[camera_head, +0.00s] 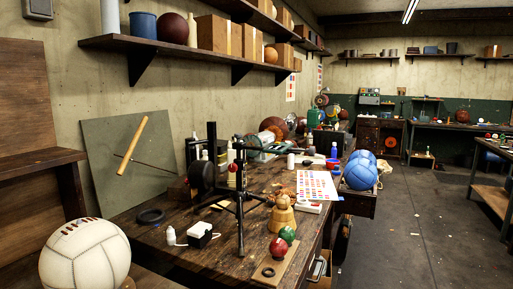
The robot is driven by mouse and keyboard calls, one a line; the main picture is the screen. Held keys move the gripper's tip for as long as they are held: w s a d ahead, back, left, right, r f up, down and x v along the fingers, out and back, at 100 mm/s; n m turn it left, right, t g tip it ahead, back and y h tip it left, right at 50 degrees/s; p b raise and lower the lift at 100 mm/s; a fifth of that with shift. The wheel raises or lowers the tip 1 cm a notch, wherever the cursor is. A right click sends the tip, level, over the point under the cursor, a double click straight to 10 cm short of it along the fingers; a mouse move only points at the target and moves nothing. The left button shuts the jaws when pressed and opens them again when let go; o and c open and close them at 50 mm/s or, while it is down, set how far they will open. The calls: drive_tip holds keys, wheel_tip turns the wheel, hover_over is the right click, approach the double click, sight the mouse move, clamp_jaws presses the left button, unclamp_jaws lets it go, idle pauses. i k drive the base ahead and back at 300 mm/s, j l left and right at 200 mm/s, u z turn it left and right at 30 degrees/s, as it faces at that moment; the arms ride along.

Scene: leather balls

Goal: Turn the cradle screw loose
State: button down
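A dark metal stand (240,205) with upright posts and a horizontal bar rises from the near part of the wooden workbench (200,262). A round dark disc (202,177) sits on its left side, and a small red piece (232,180) shows near its middle. It may be the cradle, but I cannot make out which part is the screw or how far it is turned. My gripper does not show in this view.
A white leather ball (85,255) sits at the near left. A black ring (150,216), white bottle (171,236), wooden figure (282,215), and red and green balls (288,234) surround the stand. Blue balls (360,173) lie at the bench's right. Open floor (425,230) lies right.

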sight(311, 151)
drive_tip(key=u, duration=1.25)
drive_tip(key=l+u, duration=0.2)
drive_tip(key=u, duration=0.2)
drive_tip(key=l+u, duration=0.2)
drive_tip(key=u, duration=0.25)
drive_tip(key=k+l, duration=0.1)
drive_tip(key=l, duration=0.4)
drive_tip(key=k+l, duration=0.1)
drive_tip(key=l, duration=0.4)
drive_tip(key=k+l, duration=0.15)
drive_tip(key=l, duration=0.35)
drive_tip(key=k+l, duration=0.1)
drive_tip(key=l, duration=0.4)
drive_tip(key=k+l, duration=0.1)
drive_tip(key=l, duration=0.4)
drive_tip(key=k+l, duration=0.1)
drive_tip(key=l, duration=0.4)
drive_tip(key=k+l, duration=0.15)
drive_tip(key=l, duration=0.35)
drive_tip(key=k+l, duration=0.1)
drive_tip(key=l, duration=0.4)
